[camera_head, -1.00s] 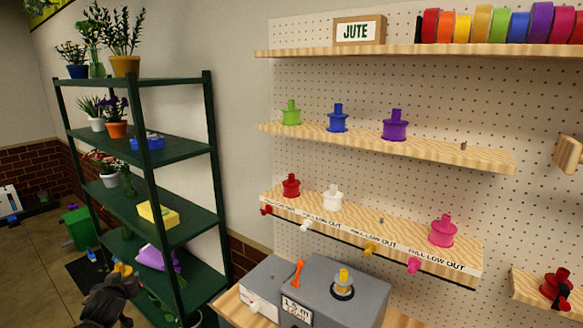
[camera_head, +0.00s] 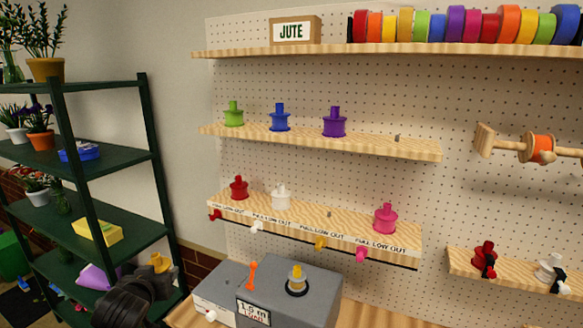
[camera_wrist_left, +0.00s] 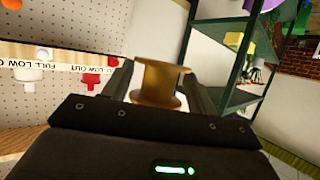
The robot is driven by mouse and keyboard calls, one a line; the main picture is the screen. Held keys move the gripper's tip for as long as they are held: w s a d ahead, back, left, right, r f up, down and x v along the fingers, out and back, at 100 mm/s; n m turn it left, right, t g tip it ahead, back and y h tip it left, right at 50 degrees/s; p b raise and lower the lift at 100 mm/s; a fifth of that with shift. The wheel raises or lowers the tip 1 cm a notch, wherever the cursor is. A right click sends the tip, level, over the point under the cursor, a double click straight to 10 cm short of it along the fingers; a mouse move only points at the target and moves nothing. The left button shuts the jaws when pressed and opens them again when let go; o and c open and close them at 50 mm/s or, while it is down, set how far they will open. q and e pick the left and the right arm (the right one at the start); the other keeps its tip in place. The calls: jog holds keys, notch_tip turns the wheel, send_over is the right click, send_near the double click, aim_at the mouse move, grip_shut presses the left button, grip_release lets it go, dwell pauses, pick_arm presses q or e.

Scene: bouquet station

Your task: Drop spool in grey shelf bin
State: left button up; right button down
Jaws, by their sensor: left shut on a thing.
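My left gripper (camera_head: 146,276) is low at the left in the head view, in front of the dark green shelf rack (camera_head: 150,120). It is shut on a yellow-gold spool (camera_head: 160,262), held upright above the dark gripper body. In the left wrist view the spool (camera_wrist_left: 160,84) sits between the two fingers of the gripper (camera_wrist_left: 158,78), with the rack beyond at the upper right. I cannot pick out a grey bin on the rack's shelves; parts are cut off or hidden. My right gripper is not in view.
The rack holds plants, a blue bin (camera_head: 80,153), a yellow box (camera_head: 96,231) and a purple item (camera_head: 98,277). A grey machine (camera_head: 318,303) with a yellow spool (camera_head: 297,276) on top stands right of my gripper. Pegboard shelves carry coloured spools.

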pick_arm(q)
jog(key=s+d+r+m+h, duration=0.2)
jog(key=s+d+r, duration=0.4)
jog(key=d+r, duration=0.5)
notch_tip(320, 180, down, 14)
jog(key=b, duration=1.4)
jog(key=shift+s+d+f, duration=0.15)
jog(key=shift+d+f, duration=0.05)
jog(key=shift+f, duration=0.05)
